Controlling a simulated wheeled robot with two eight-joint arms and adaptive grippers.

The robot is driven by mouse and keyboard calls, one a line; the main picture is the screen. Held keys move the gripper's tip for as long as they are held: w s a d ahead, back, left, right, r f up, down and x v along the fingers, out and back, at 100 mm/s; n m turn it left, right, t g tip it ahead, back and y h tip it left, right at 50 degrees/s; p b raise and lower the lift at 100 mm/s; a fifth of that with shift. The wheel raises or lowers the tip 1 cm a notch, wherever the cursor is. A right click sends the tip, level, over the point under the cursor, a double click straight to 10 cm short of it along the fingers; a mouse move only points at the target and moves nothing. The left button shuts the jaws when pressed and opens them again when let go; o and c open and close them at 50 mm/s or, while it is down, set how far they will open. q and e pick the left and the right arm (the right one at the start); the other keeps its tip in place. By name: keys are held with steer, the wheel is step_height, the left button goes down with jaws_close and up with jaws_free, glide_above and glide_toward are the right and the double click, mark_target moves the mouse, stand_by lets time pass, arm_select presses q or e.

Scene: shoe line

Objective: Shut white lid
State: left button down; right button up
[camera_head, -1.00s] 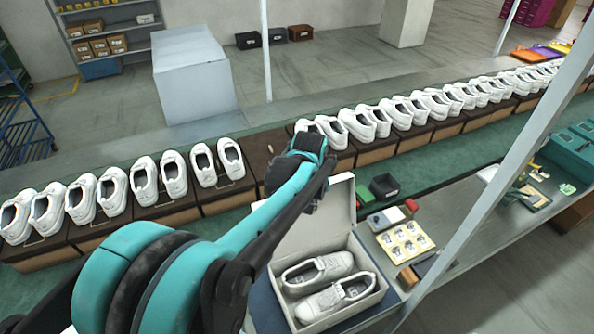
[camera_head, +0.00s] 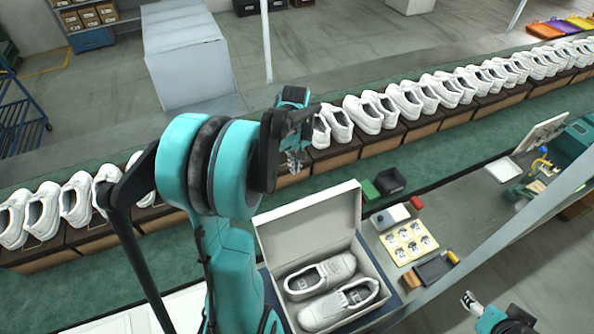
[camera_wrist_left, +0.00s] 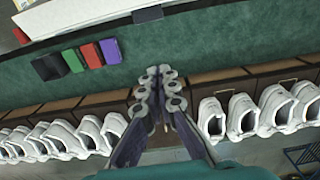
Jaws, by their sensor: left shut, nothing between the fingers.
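The white lid (camera_head: 305,222) stands raised at the back edge of the open shoe box (camera_head: 372,316). A pair of white shoes (camera_head: 330,285) lies inside the box. My left gripper (camera_head: 296,165) is beyond the lid, above the near edge of the shoe conveyor, apart from the lid. Its fingers are together and empty in the left wrist view (camera_wrist_left: 159,88). My right gripper (camera_head: 468,300) shows at the lower right of the head view, well away from the box; its finger state is too small to tell.
White shoes stand in rows on dark boxes along the conveyor (camera_head: 440,100). A slanted grey post crosses the right side.

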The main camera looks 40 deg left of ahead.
arm_select(q)
step_height(320, 180, down, 9)
steer(key=d, duration=0.1)
steer(key=s+d+r, duration=0.1)
steer(key=s+d, duration=0.1)
steer(key=shift+d+r, duration=0.2)
steer(key=shift+r, duration=0.05)
steer(key=shift+w, duration=0.15)
steer(key=shift+d, duration=0.1)
